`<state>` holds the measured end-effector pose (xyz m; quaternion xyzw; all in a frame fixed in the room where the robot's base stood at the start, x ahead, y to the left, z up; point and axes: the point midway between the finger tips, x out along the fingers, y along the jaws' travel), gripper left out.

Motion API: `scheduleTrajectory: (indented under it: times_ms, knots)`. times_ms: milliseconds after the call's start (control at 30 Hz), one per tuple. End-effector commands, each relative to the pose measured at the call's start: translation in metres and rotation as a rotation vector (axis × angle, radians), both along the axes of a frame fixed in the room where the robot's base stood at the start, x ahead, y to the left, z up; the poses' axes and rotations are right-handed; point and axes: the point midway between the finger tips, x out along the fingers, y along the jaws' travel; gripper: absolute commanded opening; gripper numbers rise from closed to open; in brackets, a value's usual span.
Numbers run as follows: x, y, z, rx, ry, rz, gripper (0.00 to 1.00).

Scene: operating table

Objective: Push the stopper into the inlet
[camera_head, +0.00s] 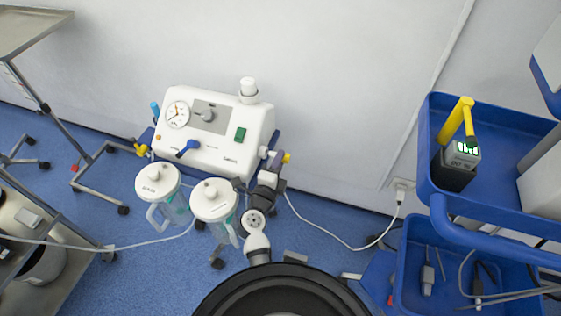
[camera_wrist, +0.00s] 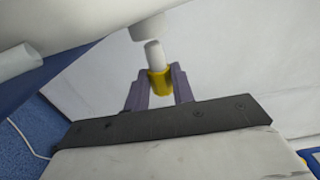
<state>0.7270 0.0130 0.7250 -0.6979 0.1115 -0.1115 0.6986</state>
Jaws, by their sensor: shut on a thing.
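The stopper has a yellow body (camera_wrist: 160,84) and a white tip (camera_wrist: 154,56). My gripper (camera_wrist: 160,78) is shut on the yellow body, with one purple-grey finger on each side. A white port, which looks like the inlet (camera_head: 263,152), sticks out of that side.
Two clear jars with white lids (camera_head: 158,181) (camera_head: 214,199) hang in front of the unit. A white cable (camera_head: 330,238) runs to a wall socket. A blue trolley (camera_head: 437,166) stands at the right. A metal-topped stand (camera_head: 30,28) is at the left.

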Motion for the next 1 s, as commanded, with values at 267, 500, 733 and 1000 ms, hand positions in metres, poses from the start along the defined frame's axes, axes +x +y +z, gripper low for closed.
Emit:
scheduleTrajectory:
  times_ms: [267, 500, 733, 1000]
  knots:
    - [0.002, 0.007, 0.001, -0.002, -0.002, -0.001, 0.00]
    - [0.004, 0.012, 0.001, -0.001, -0.001, 0.000, 0.00]
    - [0.006, 0.019, 0.001, 0.000, -0.001, 0.002, 0.00]
    - [0.008, 0.024, 0.001, -0.001, -0.002, 0.003, 0.31]
